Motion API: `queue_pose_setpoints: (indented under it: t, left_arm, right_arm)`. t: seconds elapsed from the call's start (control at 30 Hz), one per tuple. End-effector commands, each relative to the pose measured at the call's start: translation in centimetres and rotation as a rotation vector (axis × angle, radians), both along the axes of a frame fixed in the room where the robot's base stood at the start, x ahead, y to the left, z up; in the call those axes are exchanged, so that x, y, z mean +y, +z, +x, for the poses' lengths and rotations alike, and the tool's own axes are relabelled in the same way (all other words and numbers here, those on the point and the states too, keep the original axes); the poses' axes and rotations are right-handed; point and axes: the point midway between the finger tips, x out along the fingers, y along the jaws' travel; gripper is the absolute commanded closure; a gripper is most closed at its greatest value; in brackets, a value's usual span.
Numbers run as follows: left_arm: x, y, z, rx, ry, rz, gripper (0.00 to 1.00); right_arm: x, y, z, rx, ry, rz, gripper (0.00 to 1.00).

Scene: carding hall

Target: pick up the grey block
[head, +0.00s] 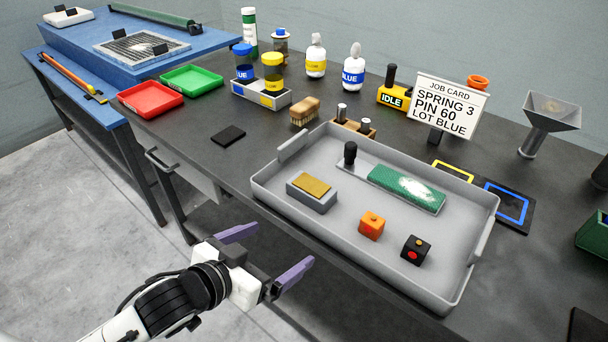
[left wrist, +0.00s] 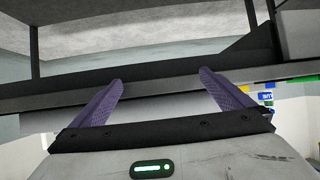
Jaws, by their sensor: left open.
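The grey block (head: 311,199) has a tan top pad (head: 312,186) and sits in the left part of the grey tray (head: 283,203) on the dark bench. My left gripper (head: 275,252) is open and empty, in front of the bench's near edge, to the lower left of the block and apart from it. In the left wrist view its two purple fingers (left wrist: 159,97) are spread with nothing between them. The block cannot be made out in that view. My right gripper is not in view.
The tray also holds a green-padded tool (head: 405,190), an orange cube (head: 371,225) and a black cube (head: 416,250). Its raised rim surrounds them. A brush (head: 305,111) and a job card (head: 446,105) stand behind. A black pad (head: 229,135) lies left on mostly clear bench.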

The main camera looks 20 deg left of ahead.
Motion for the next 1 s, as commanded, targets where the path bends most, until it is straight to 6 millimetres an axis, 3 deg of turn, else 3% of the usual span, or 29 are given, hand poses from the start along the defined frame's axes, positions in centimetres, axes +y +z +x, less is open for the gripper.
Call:
queue_pose_setpoints:
  t: [0.03,0.1,0.3,0.7,1.0]
  left_arm:
    - [0.2,3.7,0.8,-0.036,-0.010,0.010,0.00]
    - [0.4,6.2,1.5,-0.072,-0.017,0.001,0.00]
    - [0.0,9.2,2.5,-0.135,-0.056,-0.035,0.00]
    - [-1.9,7.6,7.7,-0.142,-0.061,-0.045,0.00]
    - [-2.3,6.8,10.1,-0.141,-0.061,-0.042,0.00]
  right_arm:
    - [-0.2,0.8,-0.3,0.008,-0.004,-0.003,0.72]
    - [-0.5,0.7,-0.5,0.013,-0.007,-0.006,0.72]
    - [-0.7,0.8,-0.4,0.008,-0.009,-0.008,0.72]
    - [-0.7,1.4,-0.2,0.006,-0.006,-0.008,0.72]
    - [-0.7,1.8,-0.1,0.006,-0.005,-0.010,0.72]
